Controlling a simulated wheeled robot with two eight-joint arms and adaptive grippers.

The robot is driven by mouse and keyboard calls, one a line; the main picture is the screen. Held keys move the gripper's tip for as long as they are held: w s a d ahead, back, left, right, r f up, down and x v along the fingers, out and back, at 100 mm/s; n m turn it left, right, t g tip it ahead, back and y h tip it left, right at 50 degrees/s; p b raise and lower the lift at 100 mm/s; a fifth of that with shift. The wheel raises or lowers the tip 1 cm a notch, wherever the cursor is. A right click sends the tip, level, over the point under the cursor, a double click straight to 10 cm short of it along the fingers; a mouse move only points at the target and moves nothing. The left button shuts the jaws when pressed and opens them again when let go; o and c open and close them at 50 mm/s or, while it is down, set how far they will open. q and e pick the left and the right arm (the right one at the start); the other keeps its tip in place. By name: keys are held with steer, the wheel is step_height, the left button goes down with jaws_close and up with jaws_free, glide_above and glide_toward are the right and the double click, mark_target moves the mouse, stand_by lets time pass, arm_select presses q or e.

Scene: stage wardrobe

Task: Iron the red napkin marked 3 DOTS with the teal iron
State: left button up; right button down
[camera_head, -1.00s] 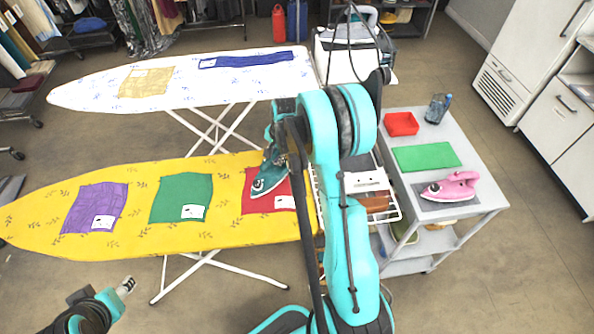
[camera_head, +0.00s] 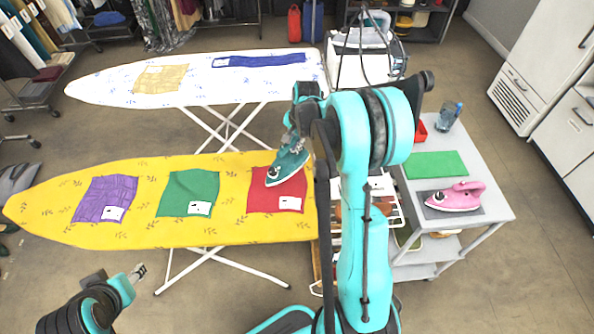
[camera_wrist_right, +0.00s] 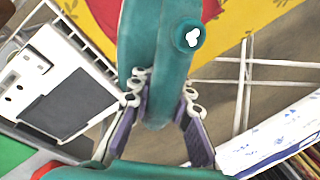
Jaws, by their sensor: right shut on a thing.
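The red napkin (camera_head: 262,202) lies at the right end of the yellow ironing board, with a white tag whose dots are too small to read. My right gripper (camera_head: 293,140) is shut on the teal iron (camera_head: 287,165), which is over the napkin's upper part, tip to the lower left. I cannot tell whether its sole touches the cloth. In the right wrist view the fingers (camera_wrist_right: 163,110) close around the teal iron (camera_wrist_right: 148,50), with a strip of red napkin (camera_wrist_right: 100,14) behind. My left gripper (camera_head: 138,272) is low at the left, away from the board; its opening is unclear.
Purple (camera_head: 103,195) and green (camera_head: 190,185) napkins lie on the yellow board (camera_head: 50,212). A white board (camera_head: 110,85) stands behind. At right, a grey trolley (camera_head: 492,205) carries a pink iron (camera_head: 455,198), green cloth (camera_head: 435,164) and glass (camera_head: 448,117). My right arm hides part of it.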

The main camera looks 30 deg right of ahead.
step_height(320, 180, up, 2)
steer(key=shift+p, duration=0.55)
steer(key=shift+r+p, duration=0.9)
steer(key=shift+r, duration=0.6)
